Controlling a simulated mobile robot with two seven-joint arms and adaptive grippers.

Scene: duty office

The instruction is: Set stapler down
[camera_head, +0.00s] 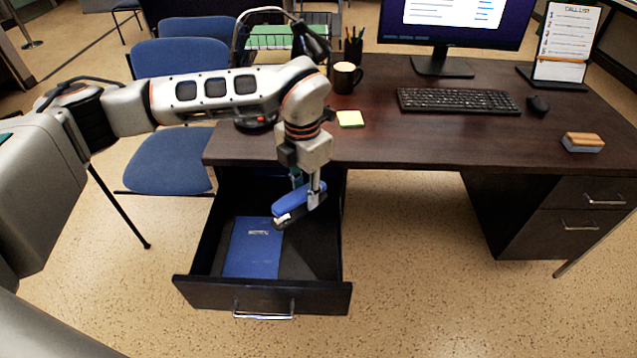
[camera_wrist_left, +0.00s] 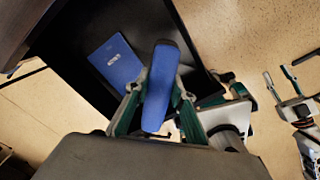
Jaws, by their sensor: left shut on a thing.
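A blue and black stapler (camera_head: 292,205) is held in my left gripper (camera_head: 310,190) above the open drawer (camera_head: 330,255) of the desk. The gripper is shut on the stapler, which points down toward the left in the head view. In the left wrist view the blue stapler (camera_wrist_left: 161,85) lies between the two green-sided fingers (camera_wrist_left: 158,108). A blue book (camera_head: 253,247) lies flat in the left part of the drawer, and it also shows in the left wrist view (camera_wrist_left: 113,58). My right gripper does not show in the head view.
The dark desk top (camera_head: 400,140) carries a keyboard (camera_head: 458,101), mouse (camera_head: 538,105), mug (camera_head: 346,77), yellow sticky notes (camera_head: 350,119) and a wood-topped eraser (camera_head: 583,142). A blue chair (camera_head: 170,160) stands left of the drawer. The drawer floor right of the book looks bare.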

